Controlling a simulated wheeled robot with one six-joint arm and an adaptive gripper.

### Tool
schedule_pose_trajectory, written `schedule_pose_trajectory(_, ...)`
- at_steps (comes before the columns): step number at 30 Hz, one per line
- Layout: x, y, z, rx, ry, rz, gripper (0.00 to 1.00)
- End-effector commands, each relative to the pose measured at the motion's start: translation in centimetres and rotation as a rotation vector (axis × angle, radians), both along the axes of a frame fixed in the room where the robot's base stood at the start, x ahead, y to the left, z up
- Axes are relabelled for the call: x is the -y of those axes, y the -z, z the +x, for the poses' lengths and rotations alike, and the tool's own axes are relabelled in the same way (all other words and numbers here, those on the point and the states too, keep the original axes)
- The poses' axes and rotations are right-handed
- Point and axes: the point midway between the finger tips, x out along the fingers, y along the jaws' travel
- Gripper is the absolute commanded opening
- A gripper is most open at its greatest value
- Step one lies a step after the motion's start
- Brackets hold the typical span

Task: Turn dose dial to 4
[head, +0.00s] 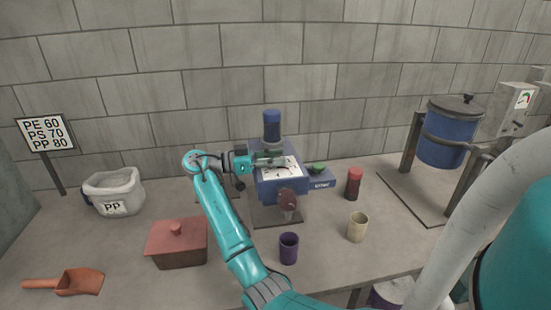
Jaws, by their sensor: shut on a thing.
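The blue dosing machine (275,188) stands on the bench near the wall, with a dark blue bottle-like top (271,126). A white dial plate (290,173) with dark marks faces up and forward on it. My gripper (281,160) reaches in from the left, over the upper part of this plate. It is shut on the dose dial, which it mostly hides. The pointer and the number it stands at are too small to read.
A green button (318,167) sits on a blue box beside the machine. A blue drum (448,138) is right.

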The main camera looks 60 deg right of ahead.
Motion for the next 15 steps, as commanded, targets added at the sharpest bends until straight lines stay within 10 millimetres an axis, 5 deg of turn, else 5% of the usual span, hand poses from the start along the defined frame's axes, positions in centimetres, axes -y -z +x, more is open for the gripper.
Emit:
schedule_pose_trajectory(8, -0.02, 0.09, -0.01, 0.0, 0.0, 0.001, 0.01)
schedule_pose_trajectory(9, -0.02, 0.09, -0.01, 0.0, 0.0, 0.001, 0.41)
schedule_pose_trajectory(12, -0.01, 0.09, -0.01, 0.0, 0.0, 0.001, 0.61)
schedule_pose_trajectory(15, 0.0, 0.07, -0.01, 0.0, 0.0, 0.001, 0.61)
